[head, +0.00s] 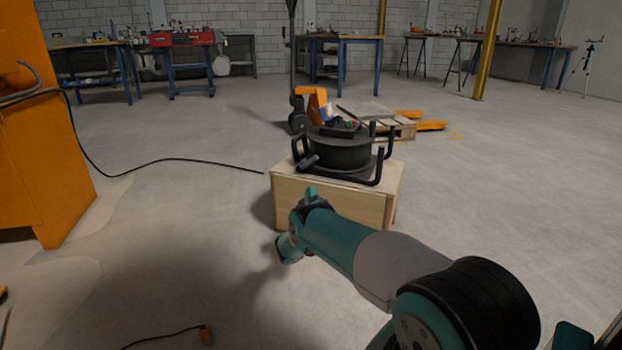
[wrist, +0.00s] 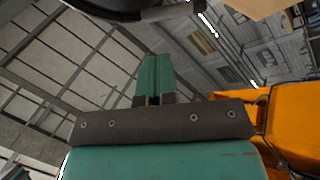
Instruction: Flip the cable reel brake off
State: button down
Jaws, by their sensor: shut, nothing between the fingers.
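The black cable reel (head: 338,150) sits in a dark tubular frame on a wooden box (head: 330,200), with small red and green parts on top. A short, thick dark piece (head: 308,160) sticks out at its front left; I cannot tell whether this is the brake. My gripper is in front of the box in the head view, partly hidden by my own wrist. In the wrist view my gripper (wrist: 155,62) has its two teal fingers together, with nothing between them. A dark curved part (wrist: 125,12), seemingly of the reel, crosses the top of that view, apart from the fingertips.
An orange cabinet (head: 45,150) stands at the left, with a black cable (head: 165,161) running across the floor towards the box. A pallet (head: 385,125) and orange forks (head: 430,125) lie behind the reel. Workbenches line the back wall. The floor at right is clear.

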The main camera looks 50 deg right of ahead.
aim_at(311, 162)
jog(key=shift+b+x, duration=4.3)
jog(key=shift+x, duration=1.05)
jog(key=shift+a+r, duration=0.1)
jog(key=shift+r, duration=0.1)
